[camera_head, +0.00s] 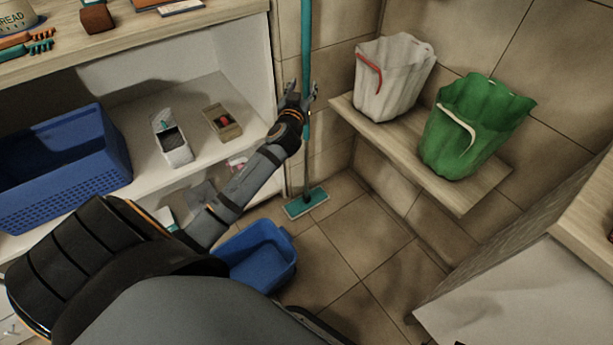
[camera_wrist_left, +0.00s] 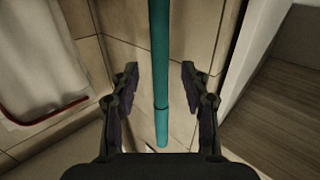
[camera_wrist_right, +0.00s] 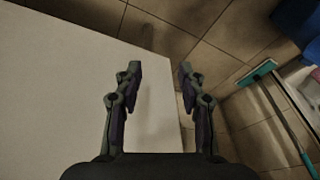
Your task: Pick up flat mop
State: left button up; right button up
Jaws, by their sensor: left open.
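The flat mop has a teal handle (camera_head: 305,50) standing upright and a flat teal head (camera_head: 306,203) on the tiled floor in the corner. My left gripper (camera_head: 301,92) is open at the handle. In the left wrist view the handle (camera_wrist_left: 160,75) runs between the two spread fingers of the left gripper (camera_wrist_left: 160,85), with a gap on both sides. In the right wrist view my right gripper (camera_wrist_right: 158,80) is open and empty above a white surface, and the mop head (camera_wrist_right: 257,72) shows at the right. The right gripper is not in the head view.
A white shelf unit (camera_head: 240,60) stands left of the mop, with a blue basket (camera_head: 60,165). A blue bin (camera_head: 257,255) is on the floor.

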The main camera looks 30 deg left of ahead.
aim_at(306, 78)
pick_arm(q)
jog(key=shift+b+x, duration=0.3)
jog(key=shift+x, duration=2.7)
jog(key=shift+r, duration=0.1)
grip_shut()
jog(key=shift+r, duration=0.1)
